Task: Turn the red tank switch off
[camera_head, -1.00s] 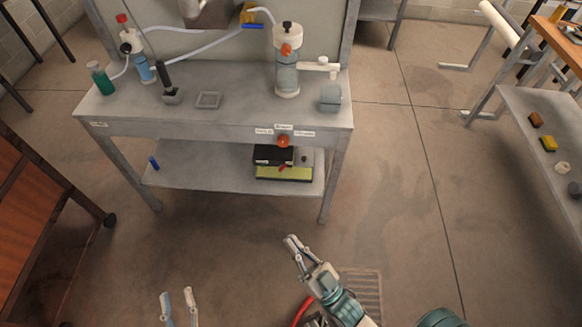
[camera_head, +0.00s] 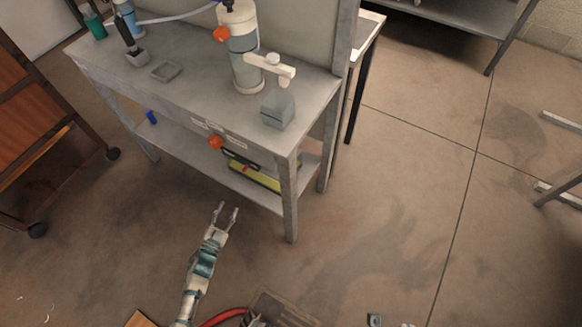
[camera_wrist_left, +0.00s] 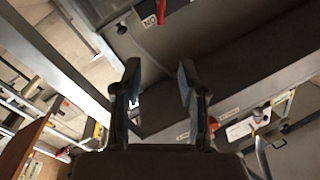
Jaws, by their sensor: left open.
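A red-orange knob (camera_head: 215,141) sits on the front edge of the grey bench (camera_head: 190,106), with small white labels around it. A second red-orange knob (camera_head: 221,34) is on the upright tank (camera_head: 246,66) on the bench; I cannot tell which is the tank switch. My left gripper (camera_head: 225,209) is open and empty, in front of and below the bench-front knob, apart from it. In the left wrist view its open fingers (camera_wrist_left: 160,85) show below a red piece (camera_wrist_left: 170,8) beside a white label. Two thin pale tips (camera_head: 36,307) at lower left may be my right gripper.
The bench leg (camera_head: 289,200) stands right of my left gripper. The lower shelf holds a black and yellow box (camera_head: 252,177). A small grey-blue container (camera_head: 278,108) stands on the bench. A wooden cart (camera_head: 28,160) is at left.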

